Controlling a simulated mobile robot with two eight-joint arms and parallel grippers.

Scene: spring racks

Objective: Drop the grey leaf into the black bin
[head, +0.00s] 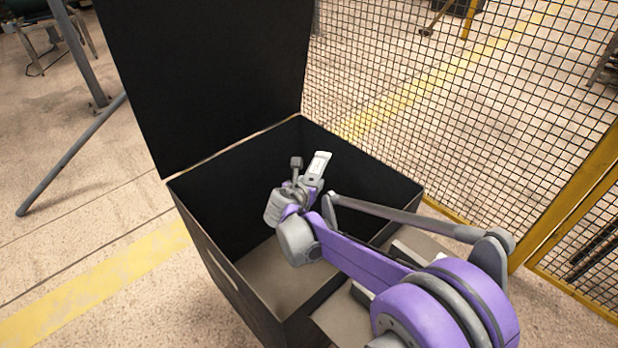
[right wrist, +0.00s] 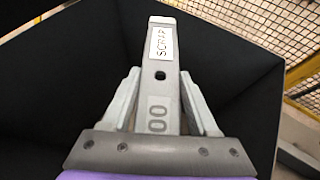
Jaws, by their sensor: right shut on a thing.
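The grey leaf (right wrist: 158,108) is a flat bar with a round hole and a white label reading SCRAP near its far end. My right gripper (head: 312,184) is shut on it, with one finger on each side of the bar. In the head view the leaf (head: 319,166) sticks up beyond the fingers, small and tilted. The black bin (head: 215,262) is a tall open box with a high black panel at its back. The gripper and leaf appear over the bin's opening; their exact height against the rim is hard to tell. My right arm hides part of the bin's right side. My left gripper is not in view.
A wire mesh fence (head: 430,95) with yellow posts (head: 575,205) stands behind and right of the bin. A grey slanted post (head: 72,152) stands at the left. Open floor with a yellow stripe (head: 110,280) lies left of the bin.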

